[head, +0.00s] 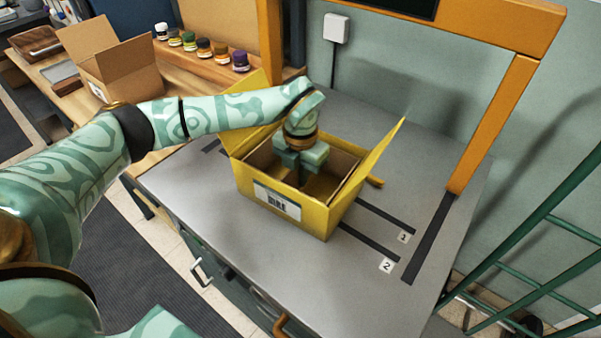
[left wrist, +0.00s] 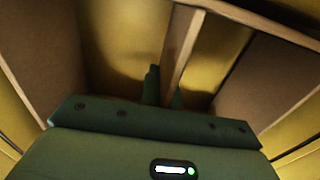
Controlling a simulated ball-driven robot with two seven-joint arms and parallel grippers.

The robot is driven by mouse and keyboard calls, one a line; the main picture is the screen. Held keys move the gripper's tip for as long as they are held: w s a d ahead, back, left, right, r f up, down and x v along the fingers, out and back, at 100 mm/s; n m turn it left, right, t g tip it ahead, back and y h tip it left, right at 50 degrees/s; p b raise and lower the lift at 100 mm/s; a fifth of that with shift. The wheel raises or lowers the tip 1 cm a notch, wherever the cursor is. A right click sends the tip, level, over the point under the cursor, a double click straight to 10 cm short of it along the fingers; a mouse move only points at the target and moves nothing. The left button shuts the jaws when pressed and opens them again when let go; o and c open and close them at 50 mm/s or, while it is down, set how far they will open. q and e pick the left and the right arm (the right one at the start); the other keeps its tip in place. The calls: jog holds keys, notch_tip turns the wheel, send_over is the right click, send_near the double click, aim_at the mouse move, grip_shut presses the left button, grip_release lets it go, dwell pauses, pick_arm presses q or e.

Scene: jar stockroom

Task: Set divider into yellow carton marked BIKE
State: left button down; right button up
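The yellow carton (head: 318,218) stands open on the grey table, flaps spread outward. A white label with a barcode is on its front; its word is too small to read. The brown cardboard divider (head: 342,164) is inside the carton walls, its panels also showing in the left wrist view (left wrist: 183,50). My left gripper (head: 304,172) points down into the carton. In the left wrist view its fingers (left wrist: 165,92) stand close on both sides of a thin divider panel, shut on it. Whether the divider touches the carton floor is hidden. My right gripper is not in view.
An open brown carton (head: 122,75) and a row of small jars (head: 205,50) stand on the wooden bench at upper left. Orange posts (head: 495,125) frame the table. Dark strips marked 1 (head: 403,237) and 2 (head: 387,266) lie right of the carton. The table front is clear.

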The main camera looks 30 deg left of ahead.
pick_arm(q)
jog(key=shift+f, duration=0.45)
jog(key=c, duration=1.6)
grip_release()
jog(key=shift+r, duration=0.1)
jog(key=shift+r, duration=0.35)
notch_tip(320, 180, up, 12)
jog(key=p, duration=0.3)
jog(key=shift+r, duration=0.2)
